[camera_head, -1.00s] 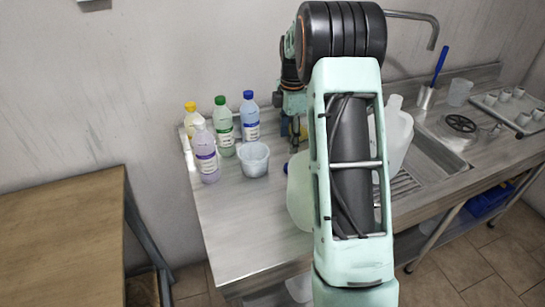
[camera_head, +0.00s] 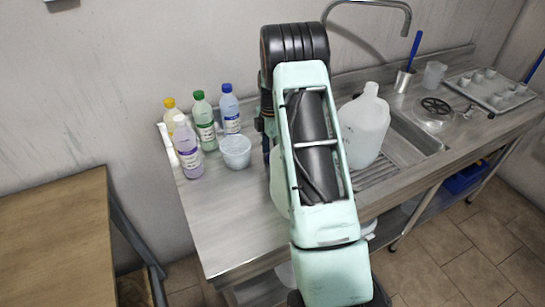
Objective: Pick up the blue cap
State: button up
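A bottle with a blue cap (camera_head: 226,88) stands upright at the back left of the metal counter. It is the only blue cap I can make out. My arm crosses the middle of the view and covers part of the counter. My gripper is mostly hidden behind the arm. Only a dark part of it (camera_head: 266,143) shows at the arm's left edge, right of the blue-capped bottle and apart from it. I cannot see its fingertips or whether it holds anything.
Green-capped (camera_head: 204,122), yellow-capped (camera_head: 170,104) and purple-liquid (camera_head: 188,150) bottles and a white tub (camera_head: 236,151) stand near the blue-capped bottle. A white jug (camera_head: 364,127) stands right of my arm; another is mostly hidden behind it. The counter's front left (camera_head: 225,220) is clear.

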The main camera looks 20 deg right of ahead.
jog(key=shift+f, duration=0.15)
jog(key=c, duration=0.8)
